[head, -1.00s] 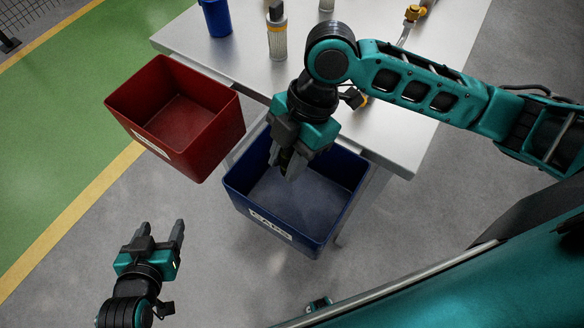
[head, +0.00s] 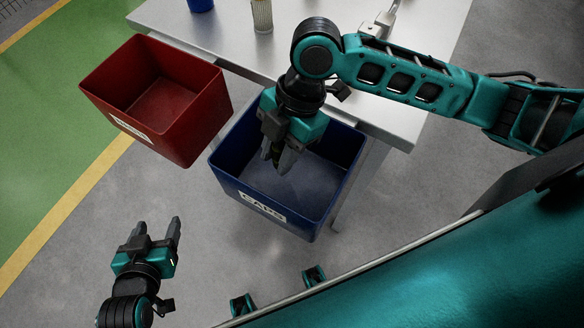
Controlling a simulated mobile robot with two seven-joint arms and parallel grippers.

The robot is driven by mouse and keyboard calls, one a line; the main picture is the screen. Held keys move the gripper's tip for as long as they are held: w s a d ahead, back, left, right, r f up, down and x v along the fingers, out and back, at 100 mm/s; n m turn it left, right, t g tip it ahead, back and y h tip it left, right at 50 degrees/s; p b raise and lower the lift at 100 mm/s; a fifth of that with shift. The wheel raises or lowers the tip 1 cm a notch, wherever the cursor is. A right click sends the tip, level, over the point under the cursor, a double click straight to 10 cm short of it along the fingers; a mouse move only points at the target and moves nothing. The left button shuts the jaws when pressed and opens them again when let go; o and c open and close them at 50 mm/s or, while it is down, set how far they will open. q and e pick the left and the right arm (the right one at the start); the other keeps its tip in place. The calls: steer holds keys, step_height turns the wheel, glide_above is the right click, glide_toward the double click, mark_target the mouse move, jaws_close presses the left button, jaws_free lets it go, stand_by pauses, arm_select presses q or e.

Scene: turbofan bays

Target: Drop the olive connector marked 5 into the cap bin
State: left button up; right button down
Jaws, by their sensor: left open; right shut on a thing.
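The cap bin (head: 300,222) is a blue open box with a white label reading CAPS on its front wall. My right gripper (head: 280,160) points down over the bin's opening, near its back left part. It is shut on a small dark olive thing (head: 277,156), mostly hidden between the fingers; no mark can be read on it. The visible floor of the bin looks empty. My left gripper (head: 158,229) is open and empty, low at the left, in front of the red bin and apart from both bins.
A red bin (head: 195,145) with a white label stands left of the blue bin. Behind them is a pale table (head: 270,50) with a blue container (head: 200,5), a ribbed cylinder (head: 262,15) and a metal fitting (head: 378,24). Grey floor is clear at the front.

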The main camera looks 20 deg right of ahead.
steer(key=c, duration=1.2)
jaws_free()
steer(key=o, duration=0.4)
arm_select(q)
steer(key=shift+w+r, duration=0.3)
arm_select(e)
steer(key=shift+o, duration=0.2)
arm_select(q)
steer(key=shift+s+r+p, duration=0.2)
steer(key=shift+r+p, duration=0.65)
steer(key=shift+p, duration=0.15)
arm_select(e)
steer(key=v, duration=1.3)
steer(key=shift+d+f, duration=0.1)
